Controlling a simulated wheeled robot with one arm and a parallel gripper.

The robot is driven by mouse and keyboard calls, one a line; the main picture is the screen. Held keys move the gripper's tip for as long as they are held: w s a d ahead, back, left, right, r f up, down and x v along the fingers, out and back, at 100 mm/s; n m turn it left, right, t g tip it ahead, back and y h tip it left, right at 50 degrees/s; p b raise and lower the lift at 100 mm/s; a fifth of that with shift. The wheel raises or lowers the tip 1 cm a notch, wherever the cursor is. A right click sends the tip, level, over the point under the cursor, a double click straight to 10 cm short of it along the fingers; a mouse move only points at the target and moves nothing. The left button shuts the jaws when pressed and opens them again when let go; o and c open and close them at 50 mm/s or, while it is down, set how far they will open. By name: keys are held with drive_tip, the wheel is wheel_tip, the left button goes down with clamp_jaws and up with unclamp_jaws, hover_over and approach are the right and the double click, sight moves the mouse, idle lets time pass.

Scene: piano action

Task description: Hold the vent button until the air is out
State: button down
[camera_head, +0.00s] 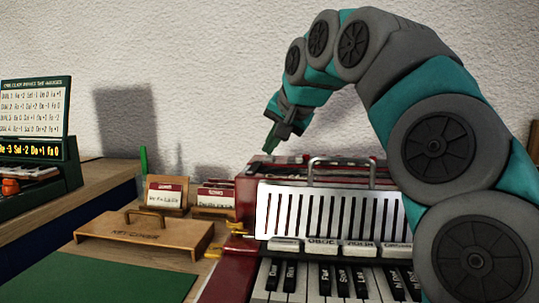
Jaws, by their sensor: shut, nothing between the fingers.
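A dark red accordion (246,205) stands at the centre right with a white slotted grille (325,213) and a metal handle on top. My gripper (268,147) is shut and empty, pointing down just above the accordion's top left edge. A small dark and red area lies under the fingertips. I cannot make out the vent button there, nor tell whether the fingertips touch anything.
Labelled register tabs (322,245) and piano keys (325,280) line the accordion's front. A green device with a lit display (30,149) is at far left. A green mat (95,280) lies in front.

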sight(271, 158)
drive_tip(key=shift+r+p, duration=0.55)
drive_tip(key=shift+r, duration=0.2)
wheel_tip(271, 158, up, 5)
drive_tip(key=p, duration=0.4)
drive_tip(key=shift+r, duration=0.1)
